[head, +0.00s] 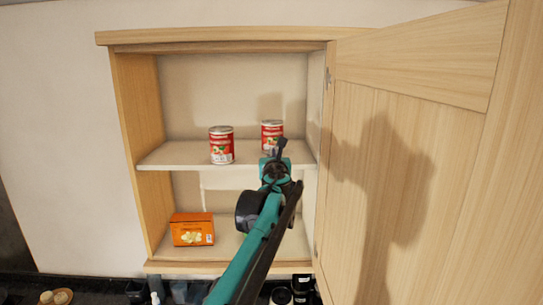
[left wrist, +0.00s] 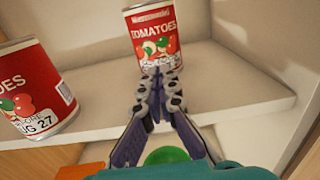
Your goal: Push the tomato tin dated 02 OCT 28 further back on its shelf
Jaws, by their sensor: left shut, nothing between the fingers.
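Two red and white tomato tins stand upright on the upper shelf (head: 190,155). The right tin (head: 271,131) stands a little further back; it also shows in the left wrist view (left wrist: 150,30), its date hidden by my fingertips. The left tin (head: 221,145) is nearer the front edge; in the left wrist view this tin (left wrist: 36,88) shows a date ending "UG 27". My left gripper (head: 281,145) is shut and empty, its fingertips (left wrist: 158,74) right in front of the right tin's lower part. Whether they touch it I cannot tell. My right gripper is not in view.
The cabinet door (head: 420,150) stands open on the right, with my arm's shadow on it. An orange box (head: 192,229) sits on the lower shelf. The upper shelf has free room behind both tins. The cabinet's left wall (head: 140,110) is clear of my arm.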

